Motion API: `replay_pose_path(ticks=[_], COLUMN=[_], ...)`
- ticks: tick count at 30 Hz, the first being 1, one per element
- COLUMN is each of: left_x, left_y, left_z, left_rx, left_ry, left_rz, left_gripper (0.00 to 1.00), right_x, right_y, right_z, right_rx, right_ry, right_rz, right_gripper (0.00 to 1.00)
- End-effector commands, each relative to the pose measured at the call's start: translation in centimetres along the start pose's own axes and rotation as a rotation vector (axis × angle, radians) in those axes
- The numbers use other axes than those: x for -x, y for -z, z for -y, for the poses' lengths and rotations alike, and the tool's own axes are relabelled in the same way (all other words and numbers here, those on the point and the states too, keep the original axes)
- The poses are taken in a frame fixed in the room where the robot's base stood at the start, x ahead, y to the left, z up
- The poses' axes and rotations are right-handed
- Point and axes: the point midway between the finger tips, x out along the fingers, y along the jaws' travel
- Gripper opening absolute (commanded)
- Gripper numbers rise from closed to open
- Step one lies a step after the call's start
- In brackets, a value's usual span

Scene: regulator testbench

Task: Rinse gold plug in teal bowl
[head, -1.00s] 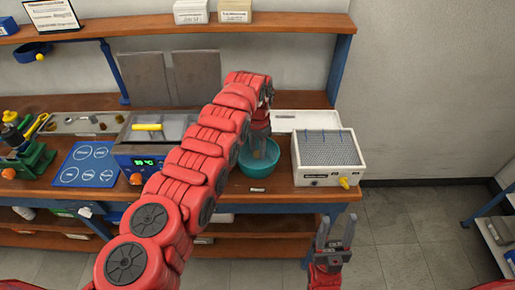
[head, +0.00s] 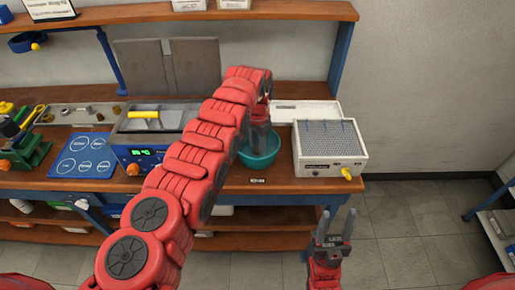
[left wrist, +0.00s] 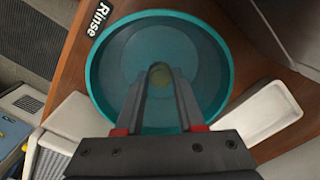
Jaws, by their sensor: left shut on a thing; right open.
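The teal bowl (head: 262,154) stands on the workbench, left of the white box with a mesh top. It fills much of the left wrist view (left wrist: 215,62). My left gripper (left wrist: 160,85) points down into the bowl and is shut on the gold plug (left wrist: 160,72), a small round piece between the fingertips. In the head view my left wrist (head: 259,140) is over the bowl and hides the fingertips and plug. Whether the plug touches the bowl's bottom cannot be told. My right gripper (head: 333,226) is open and empty, in front of the bench.
A "Rinse" label (left wrist: 97,17) lies beside the bowl. The white mesh-topped box (head: 329,148) stands right of it, and a white tray (head: 306,110) lies behind. A blue-panelled bath (head: 150,135) and a blue mat (head: 85,156) are to the left.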

Motion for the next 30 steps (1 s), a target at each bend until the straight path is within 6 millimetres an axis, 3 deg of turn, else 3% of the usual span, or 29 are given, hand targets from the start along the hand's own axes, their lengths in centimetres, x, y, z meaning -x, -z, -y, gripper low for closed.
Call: replay_pose_path(ticks=[12, 30], left_x=[0.77, -0.09], left_y=[0.01, 0.00], left_z=[0.02, 0.01], left_rx=[0.000, 0.000], left_ry=[0.000, 0.000], left_rz=[0.000, 0.000], left_gripper=[0.00, 0.00], right_x=[-0.28, 0.66], right_y=[0.05, -0.11], right_z=[-0.01, 0.03], right_rx=[0.000, 0.000], right_ry=[0.000, 0.000], right_rz=[0.000, 0.000], right_gripper=[0.50, 0.50])
